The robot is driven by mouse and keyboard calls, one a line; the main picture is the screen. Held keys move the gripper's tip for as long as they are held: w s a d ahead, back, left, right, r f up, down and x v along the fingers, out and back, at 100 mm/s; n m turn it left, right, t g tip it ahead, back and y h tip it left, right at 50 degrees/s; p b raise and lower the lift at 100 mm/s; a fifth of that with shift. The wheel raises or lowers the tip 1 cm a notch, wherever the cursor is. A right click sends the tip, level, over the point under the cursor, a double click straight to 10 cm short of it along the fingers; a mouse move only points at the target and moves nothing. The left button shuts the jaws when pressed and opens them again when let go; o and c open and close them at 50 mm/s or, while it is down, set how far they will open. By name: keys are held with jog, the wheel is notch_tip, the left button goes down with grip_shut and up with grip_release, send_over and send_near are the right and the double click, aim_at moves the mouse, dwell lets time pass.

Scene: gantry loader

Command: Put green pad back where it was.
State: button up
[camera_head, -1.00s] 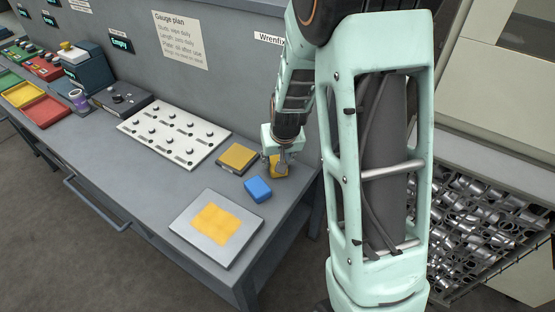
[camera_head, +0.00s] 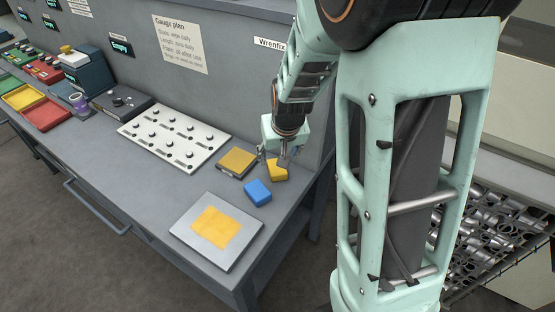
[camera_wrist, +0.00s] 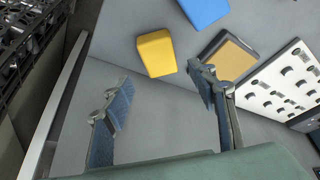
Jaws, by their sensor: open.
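No green pad can be made out in either view. My gripper (camera_head: 273,157) is open and empty, just behind a yellow block-shaped pad (camera_head: 278,173) near the right end of the bench. In the wrist view the yellow pad (camera_wrist: 156,53) lies just beyond the open fingers (camera_wrist: 158,88), apart from them. A blue pad (camera_head: 258,193) lies in front of the yellow one. A dark-edged square with a yellow-brown top (camera_head: 237,162) lies to the left. A metal plate (camera_head: 190,236) with a yellow patch (camera_head: 216,226) lies near the front edge.
A white panel with several knobs (camera_head: 172,132) lies mid-bench. At the far left are a red tray (camera_head: 46,115), a yellow tray (camera_head: 22,97), a purple cup (camera_head: 78,101) and a dark box (camera_head: 88,75). The wall stands behind. A bin of metal parts (camera_head: 497,235) is at right.

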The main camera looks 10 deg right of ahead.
jog(key=v, duration=0.6)
jog(key=shift+s, duration=0.1)
